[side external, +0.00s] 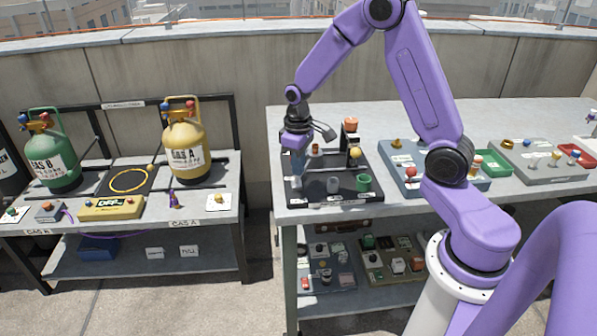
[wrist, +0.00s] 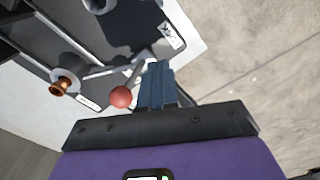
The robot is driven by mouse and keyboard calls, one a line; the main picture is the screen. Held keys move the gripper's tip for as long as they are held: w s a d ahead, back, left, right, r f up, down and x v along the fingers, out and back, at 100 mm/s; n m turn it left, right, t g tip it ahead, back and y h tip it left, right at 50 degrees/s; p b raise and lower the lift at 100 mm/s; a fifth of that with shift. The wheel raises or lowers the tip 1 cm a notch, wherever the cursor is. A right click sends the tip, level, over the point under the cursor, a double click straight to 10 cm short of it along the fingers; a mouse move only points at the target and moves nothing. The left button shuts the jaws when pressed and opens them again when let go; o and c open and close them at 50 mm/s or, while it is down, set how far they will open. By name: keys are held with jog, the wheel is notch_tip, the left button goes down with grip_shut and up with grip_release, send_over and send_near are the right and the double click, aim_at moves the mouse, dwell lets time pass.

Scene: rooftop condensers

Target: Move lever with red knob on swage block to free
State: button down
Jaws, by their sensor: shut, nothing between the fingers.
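The lever's red knob (wrist: 121,97) shows in the wrist view, on a thin metal rod running up and right towards the dark swage block base (wrist: 125,72). My gripper (wrist: 155,68) is shut and empty, with its blue-grey fingers just right of the knob and close to the rod. I cannot tell whether they touch it. A small white label (wrist: 170,37) lies above right of the fingers, and another label (wrist: 90,102) lies left of the knob; their text is unreadable. In the side view my gripper (side external: 297,182) points down at the dark board's left end; the red knob cannot be made out there.
A copper-tipped fitting (wrist: 62,82) stands left of the knob. A blue-grey panel (side external: 400,180) lies to the right.

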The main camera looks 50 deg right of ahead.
notch_tip(320, 180, up, 6)
jog(key=shift+r, duration=0.15)
dwell(0.6)
